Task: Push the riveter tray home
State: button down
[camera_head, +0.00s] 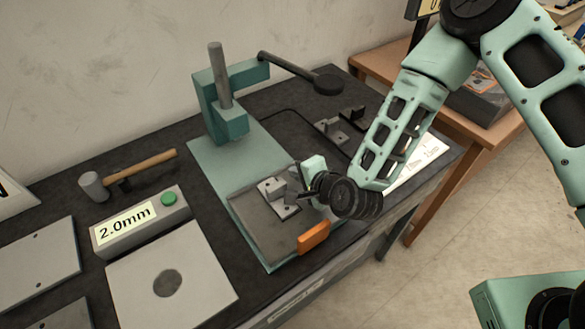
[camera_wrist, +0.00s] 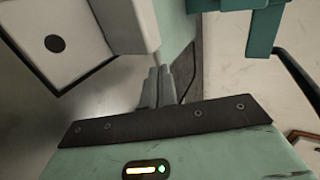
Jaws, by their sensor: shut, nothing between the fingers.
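The riveter (camera_head: 230,118) is a teal press with a grey column, standing on a teal base plate. Its tray (camera_head: 262,226) is a dark grey slab on the front of that base, with an orange handle (camera_head: 314,238) at its front right edge. A light grey metal piece with holes (camera_head: 268,190) sits on the tray's far part. My gripper (camera_head: 290,197) is low over the tray beside this piece, partly hiding it; I cannot tell whether they touch. In the wrist view the gripper's fingers (camera_wrist: 160,88) are together and hold nothing.
A grey box labelled 2.0mm with a green button (camera_head: 168,198), a hammer (camera_head: 135,172) and flat grey plates (camera_head: 170,280) lie left of the riveter. The bench's front edge is close to the handle.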

jog(key=shift+x, duration=1.15)
